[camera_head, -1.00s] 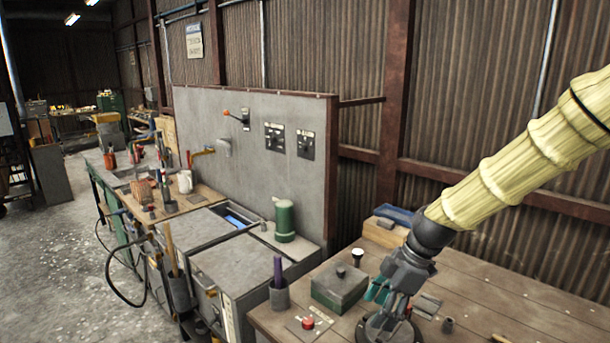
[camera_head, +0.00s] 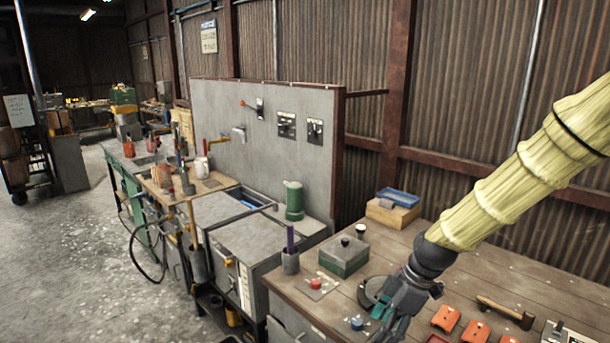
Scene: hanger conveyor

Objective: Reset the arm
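My gripper (camera_head: 388,322) hangs at the end of my yellow-sleeved arm (camera_head: 510,180), low over the front of the wooden workbench (camera_head: 420,243). It points down near the bottom edge of the view. A teal patch shows at its side; I cannot tell if this is part of the gripper. The fingertips are small and partly hidden, so whether they are apart or hold anything is unclear. A dark round disc (camera_head: 371,292) lies on the bench just behind and left of the gripper.
A green box (camera_head: 343,258), a red button (camera_head: 316,284) and a blue knob (camera_head: 357,323) stand left of the gripper. Orange pieces (camera_head: 446,318) and a hammer (camera_head: 505,312) lie to its right. A grey panel (camera_head: 270,160) rises behind the sink unit. Open floor lies left.

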